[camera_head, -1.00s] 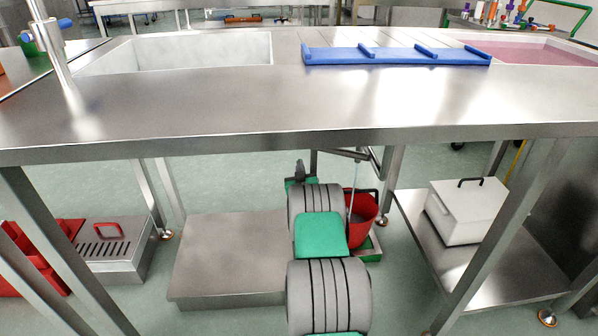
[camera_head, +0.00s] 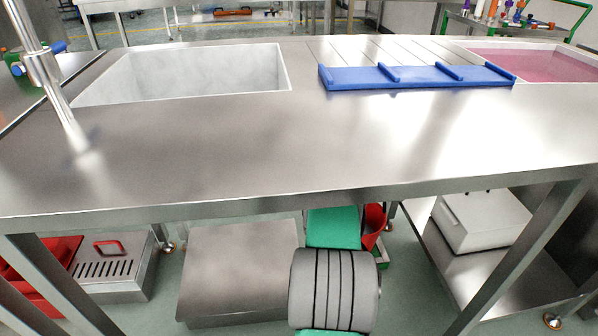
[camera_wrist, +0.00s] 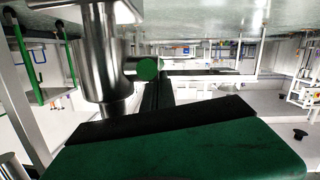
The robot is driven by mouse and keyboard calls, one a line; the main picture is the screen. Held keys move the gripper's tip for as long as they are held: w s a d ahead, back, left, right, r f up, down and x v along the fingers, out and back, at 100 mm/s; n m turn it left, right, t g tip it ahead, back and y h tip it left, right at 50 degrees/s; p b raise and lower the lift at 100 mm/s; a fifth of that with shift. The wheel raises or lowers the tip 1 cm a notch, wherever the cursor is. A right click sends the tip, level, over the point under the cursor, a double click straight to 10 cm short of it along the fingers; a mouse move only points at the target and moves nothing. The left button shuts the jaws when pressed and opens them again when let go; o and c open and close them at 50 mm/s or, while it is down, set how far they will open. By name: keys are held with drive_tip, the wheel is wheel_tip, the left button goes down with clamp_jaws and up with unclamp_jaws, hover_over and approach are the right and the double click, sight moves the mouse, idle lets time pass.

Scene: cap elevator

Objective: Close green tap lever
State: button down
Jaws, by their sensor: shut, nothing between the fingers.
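A steel tap post (camera_head: 45,75) stands on the left side of the bench in the head view. A green part (camera_head: 15,62) and a blue part (camera_head: 55,46) show beside it at the left edge. In the wrist view a thick steel pipe (camera_wrist: 95,50) stands close, with a round green end (camera_wrist: 147,68) on a short side branch. I cannot tell the lever's angle. My gripper (camera_wrist: 160,92) shows as narrow dark fingers, shut and empty, beyond my green and black hand. It appears close beside the green end; contact is unclear. The head view does not show my gripper.
The steel bench (camera_head: 250,150) has a sink basin (camera_head: 190,75), a blue rack (camera_head: 420,77) and a pink-filled basin (camera_head: 545,65). The bench's front top is clear.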

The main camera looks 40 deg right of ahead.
drive_tip(key=shift+w+f, duration=0.1)
drive_tip(key=shift+f, duration=0.3)
drive_tip(key=shift+r, duration=0.2)
drive_tip(key=p+v, duration=0.2)
drive_tip(key=v, duration=0.5)
drive_tip(key=shift+r, duration=0.15)
drive_tip(key=shift+s+a, duration=0.25)
drive_tip(key=shift+s, duration=0.15)
